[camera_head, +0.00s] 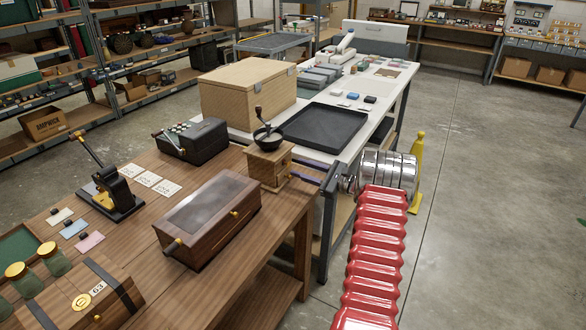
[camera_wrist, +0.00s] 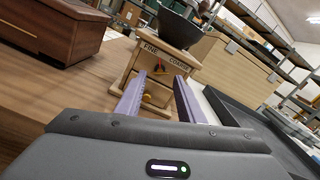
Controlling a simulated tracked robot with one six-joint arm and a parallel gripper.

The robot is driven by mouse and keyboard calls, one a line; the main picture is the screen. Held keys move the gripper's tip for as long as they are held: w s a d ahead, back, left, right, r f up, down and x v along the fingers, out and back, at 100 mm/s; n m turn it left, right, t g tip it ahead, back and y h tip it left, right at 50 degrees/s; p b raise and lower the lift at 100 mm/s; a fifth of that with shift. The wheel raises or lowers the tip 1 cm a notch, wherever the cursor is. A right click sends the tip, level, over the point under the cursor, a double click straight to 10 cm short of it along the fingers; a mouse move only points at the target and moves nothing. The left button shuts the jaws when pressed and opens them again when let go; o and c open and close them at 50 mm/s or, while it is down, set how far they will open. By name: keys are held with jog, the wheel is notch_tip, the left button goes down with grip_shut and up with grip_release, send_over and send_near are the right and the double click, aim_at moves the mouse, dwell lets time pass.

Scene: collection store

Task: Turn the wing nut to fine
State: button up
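The wooden coffee grinder (camera_head: 269,165) stands at the right end of the brown table, with a dark bowl and crank on top. In the wrist view the grinder (camera_wrist: 171,62) shows its front, marked FINE on the left and COARSE on the right. The small orange-red and brass wing nut (camera_wrist: 159,69) sits below and between the words; its exact angle is too small to tell. A drawer with a round knob is below it. My gripper (camera_wrist: 160,80) is open, its two purple fingers apart on either side of the nut's line of view. Contact is not visible.
A dark wooden box with a glass lid (camera_head: 211,217) stands left of the grinder. A light wooden crate (camera_head: 247,90) and a black tray (camera_head: 325,127) are behind it on the white table. A black typewriter-like machine (camera_head: 191,140) stands farther left.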

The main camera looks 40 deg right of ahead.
aim_at(287, 164)
jog(key=shift+x, duration=1.6)
jog(key=shift+c, duration=0.7)
jog(key=c, duration=0.7)
jog(key=shift+o, duration=0.2)
jog(key=shift+n, duration=1.7)
